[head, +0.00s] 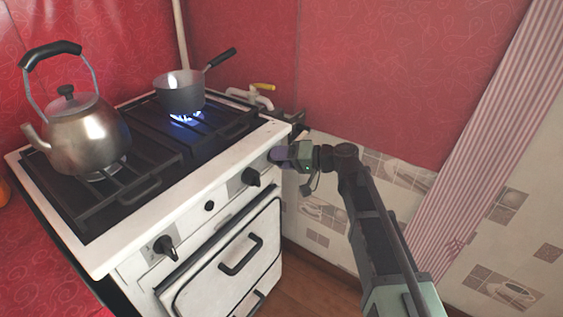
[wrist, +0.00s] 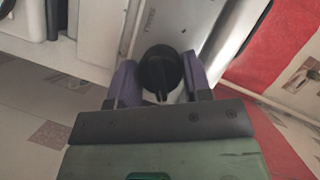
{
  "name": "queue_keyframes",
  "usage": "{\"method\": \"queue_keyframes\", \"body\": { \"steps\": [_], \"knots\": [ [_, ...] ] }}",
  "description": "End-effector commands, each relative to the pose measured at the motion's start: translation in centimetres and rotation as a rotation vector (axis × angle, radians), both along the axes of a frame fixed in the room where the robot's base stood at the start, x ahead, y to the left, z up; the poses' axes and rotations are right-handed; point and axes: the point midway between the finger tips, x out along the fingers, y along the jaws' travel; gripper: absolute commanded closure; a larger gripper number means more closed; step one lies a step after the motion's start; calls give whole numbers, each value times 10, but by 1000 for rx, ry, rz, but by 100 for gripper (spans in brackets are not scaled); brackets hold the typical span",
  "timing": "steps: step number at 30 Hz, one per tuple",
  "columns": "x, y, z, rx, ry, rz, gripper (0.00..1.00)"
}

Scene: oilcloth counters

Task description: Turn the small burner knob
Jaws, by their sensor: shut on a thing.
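My gripper (head: 280,155) is at the right end of the white stove's front panel. In the wrist view its two purple fingers (wrist: 160,80) are shut on a black burner knob (wrist: 160,68), one on each side. The knob's pointer ridge faces the bottom of that view, toward my gripper's body. In the head view this knob is mostly hidden by the fingers. A blue flame (head: 185,117) burns under the saucepan (head: 180,95) at the back right of the stove.
More black knobs sit along the panel, one at the middle right (head: 252,177) and one at the front left (head: 166,247). A metal kettle (head: 88,135) stands on the left burner. The oven door handle (head: 241,255) sticks out below. A tiled wall (head: 330,225) lies close on the right.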

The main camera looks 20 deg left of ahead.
Motion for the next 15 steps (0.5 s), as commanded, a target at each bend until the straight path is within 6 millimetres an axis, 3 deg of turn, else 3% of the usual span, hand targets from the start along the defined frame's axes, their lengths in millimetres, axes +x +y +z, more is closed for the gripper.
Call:
{"method": "queue_keyframes", "body": {
  "steps": [15],
  "knots": [
    [0, 0, -4, 124, 384, 1, 79]
  ]
}}
